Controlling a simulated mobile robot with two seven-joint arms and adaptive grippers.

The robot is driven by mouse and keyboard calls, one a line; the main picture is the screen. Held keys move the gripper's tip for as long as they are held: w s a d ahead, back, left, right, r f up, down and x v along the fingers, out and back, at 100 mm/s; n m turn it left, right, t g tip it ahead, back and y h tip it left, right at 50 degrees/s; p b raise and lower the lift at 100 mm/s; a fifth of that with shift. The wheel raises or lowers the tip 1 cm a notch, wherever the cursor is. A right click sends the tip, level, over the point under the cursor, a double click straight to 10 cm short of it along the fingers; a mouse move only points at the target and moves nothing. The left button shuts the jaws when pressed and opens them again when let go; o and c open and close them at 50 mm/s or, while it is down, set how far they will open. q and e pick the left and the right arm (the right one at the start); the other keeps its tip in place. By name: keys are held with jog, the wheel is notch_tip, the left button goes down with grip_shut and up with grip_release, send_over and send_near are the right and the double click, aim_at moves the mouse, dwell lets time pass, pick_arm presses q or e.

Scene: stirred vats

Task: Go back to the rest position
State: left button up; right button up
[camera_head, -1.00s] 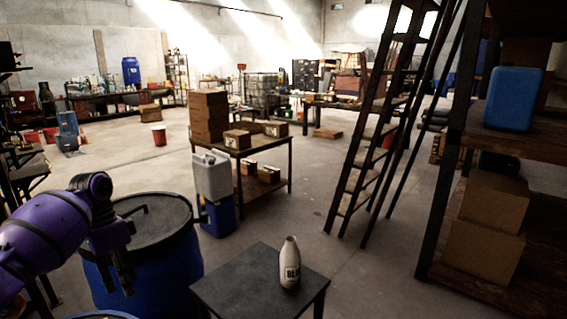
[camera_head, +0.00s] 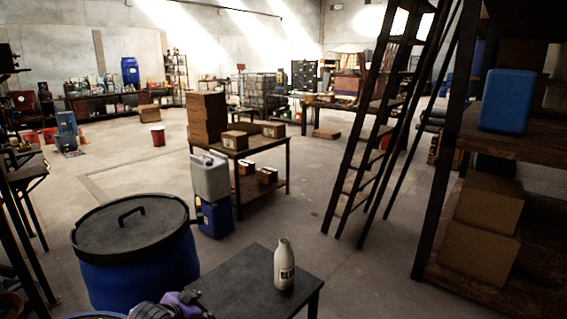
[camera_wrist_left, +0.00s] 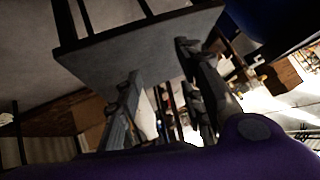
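My left gripper (camera_head: 168,305) shows at the bottom edge of the head view, low beside the small dark table (camera_head: 245,290); most of its arm is out of view. In the left wrist view, which looks upside down, its two fingers (camera_wrist_left: 160,62) stand apart with nothing held between them. A white bottle with dark lettering (camera_head: 284,265) stands upright on the small table, to the right of the gripper and apart from it. My right gripper is in neither view.
A blue barrel with a black lid (camera_head: 130,228) stands left of the small table. A grey jerrycan (camera_head: 211,178) sits on a blue one (camera_head: 214,217) behind. A ladder (camera_head: 372,140) and a shelf with boxes (camera_head: 465,150) are at right. Floor in the middle is open.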

pick_arm(q)
jog(key=s+d+f+n, duration=0.1)
jog(key=s+f, duration=0.3)
jog(key=s, duration=1.1)
jog(key=s+d+f+n+p, duration=0.1)
jog(key=s+f, duration=0.4)
jog(key=s, duration=1)
jog(key=s+d+f+n+y+p, duration=0.1)
jog(key=s+f+n, duration=0.3)
jog(key=s, duration=1.1)
jog(key=shift+s+d+f+g, duration=0.2)
jog(key=shift+d+g, duration=0.1)
jog(key=shift+d, duration=0.45)
